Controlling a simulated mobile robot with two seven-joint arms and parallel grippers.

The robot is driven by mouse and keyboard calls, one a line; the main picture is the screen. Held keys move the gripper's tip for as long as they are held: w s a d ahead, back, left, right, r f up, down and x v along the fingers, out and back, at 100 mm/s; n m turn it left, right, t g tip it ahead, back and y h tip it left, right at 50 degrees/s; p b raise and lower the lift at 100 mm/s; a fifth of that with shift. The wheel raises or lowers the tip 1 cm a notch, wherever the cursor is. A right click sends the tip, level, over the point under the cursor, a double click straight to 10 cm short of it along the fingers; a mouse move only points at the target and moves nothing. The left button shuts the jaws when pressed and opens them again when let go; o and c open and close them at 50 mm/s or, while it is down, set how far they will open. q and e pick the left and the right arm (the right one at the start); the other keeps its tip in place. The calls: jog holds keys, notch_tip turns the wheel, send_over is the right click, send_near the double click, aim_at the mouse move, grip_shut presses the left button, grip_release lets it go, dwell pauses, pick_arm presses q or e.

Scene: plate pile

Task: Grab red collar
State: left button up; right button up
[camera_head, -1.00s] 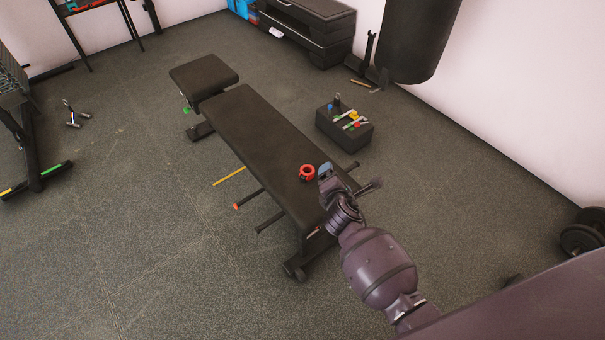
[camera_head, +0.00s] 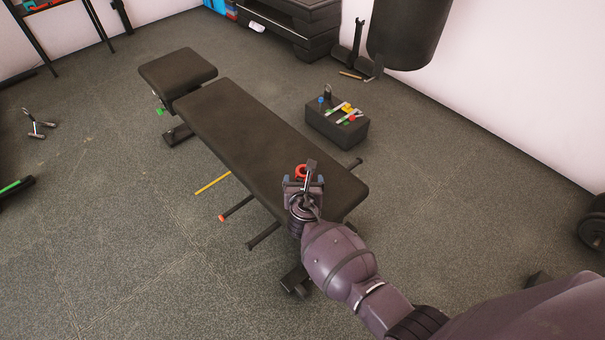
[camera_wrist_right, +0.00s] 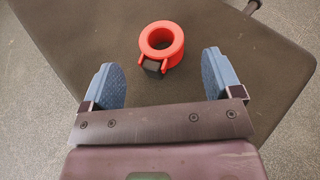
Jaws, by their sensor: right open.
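The red collar (camera_head: 301,170) lies on the near end of the black bench's long pad (camera_head: 262,130). It is a red ring with a dark block and two short red prongs on its near side, clear in the right wrist view (camera_wrist_right: 161,42). My right gripper (camera_head: 303,181) is over the pad, just on the near side of the collar, and partly covers it in the head view. In the right wrist view its two blue fingertips (camera_wrist_right: 160,80) are wide apart with nothing between them. The collar is ahead of the fingertips, roughly centred between them. My left gripper is not in view.
A dark box (camera_head: 337,126) with colourful small items on top stands on the floor right of the bench. A black punching bag (camera_head: 408,35) hangs behind it. The pad around the collar is bare. Bars stick out from the bench's sides near the floor.

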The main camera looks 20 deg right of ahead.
aim_at(304, 172)
jog(key=shift+w+d+f, duration=0.15)
jog(key=shift+w+f, duration=0.05)
jog(key=shift+w, duration=0.1)
jog(key=b+x, duration=0.2)
jog(key=x, duration=0.2)
jog(key=shift+s+d+f, duration=0.1)
jog(key=shift+w+d, duration=0.2)
jog(key=shift+w, duration=0.35)
jog(key=shift+r, duration=0.2)
jog(key=c, duration=1.1)
